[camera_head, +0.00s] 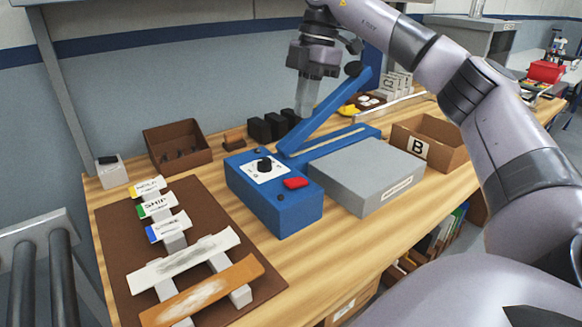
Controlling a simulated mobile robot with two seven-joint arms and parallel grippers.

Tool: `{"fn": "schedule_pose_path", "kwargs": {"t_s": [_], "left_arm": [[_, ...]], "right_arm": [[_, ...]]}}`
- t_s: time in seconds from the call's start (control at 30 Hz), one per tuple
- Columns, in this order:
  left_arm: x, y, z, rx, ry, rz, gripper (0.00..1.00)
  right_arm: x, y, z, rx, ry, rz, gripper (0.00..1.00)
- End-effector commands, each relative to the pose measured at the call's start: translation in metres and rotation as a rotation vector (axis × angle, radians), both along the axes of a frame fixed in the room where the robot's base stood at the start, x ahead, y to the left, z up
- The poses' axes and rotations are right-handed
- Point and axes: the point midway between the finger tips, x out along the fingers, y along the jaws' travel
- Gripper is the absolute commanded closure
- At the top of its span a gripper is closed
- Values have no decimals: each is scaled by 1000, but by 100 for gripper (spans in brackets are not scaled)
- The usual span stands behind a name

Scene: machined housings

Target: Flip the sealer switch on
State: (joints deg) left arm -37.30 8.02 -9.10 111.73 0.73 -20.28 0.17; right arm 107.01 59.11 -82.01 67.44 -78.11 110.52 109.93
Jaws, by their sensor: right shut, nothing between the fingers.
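The blue sealer (272,200) stands on the wooden bench. Its red switch (296,183) is on the top near the front right edge, beside a white dial plate with a black knob (265,165). I cannot tell whether the switch is on or off. The sealer's blue lever arm (328,112) is raised, angled up to the right. My right gripper (305,108) is shut and empty, pointing down. In the picture it is above and behind the red switch, near the raised lever, apart from the switch. My left gripper is not in view.
A grey block (366,170) sits right of the sealer, with cardboard box B (430,143) beyond it. A brown mat (205,205) with labelled stands and strips lies at left. A brown bin (177,147) and black blocks (260,130) stand behind. Bare wood shows in front of the sealer.

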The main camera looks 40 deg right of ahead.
Motion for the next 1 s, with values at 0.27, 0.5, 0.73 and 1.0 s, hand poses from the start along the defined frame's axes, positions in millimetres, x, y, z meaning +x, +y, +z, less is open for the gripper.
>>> {"fn": "schedule_pose_path", "kwargs": {"t_s": [0.27,0.5,0.73,1.0], "left_arm": [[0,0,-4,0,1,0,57],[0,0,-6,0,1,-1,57],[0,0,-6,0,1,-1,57],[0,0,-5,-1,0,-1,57]], "right_arm": [[0,6,-33,-1,5,1,100],[1,17,-83,-2,4,1,100],[2,25,-121,0,2,-1,100],[3,28,-137,0,0,-2,100]]}}
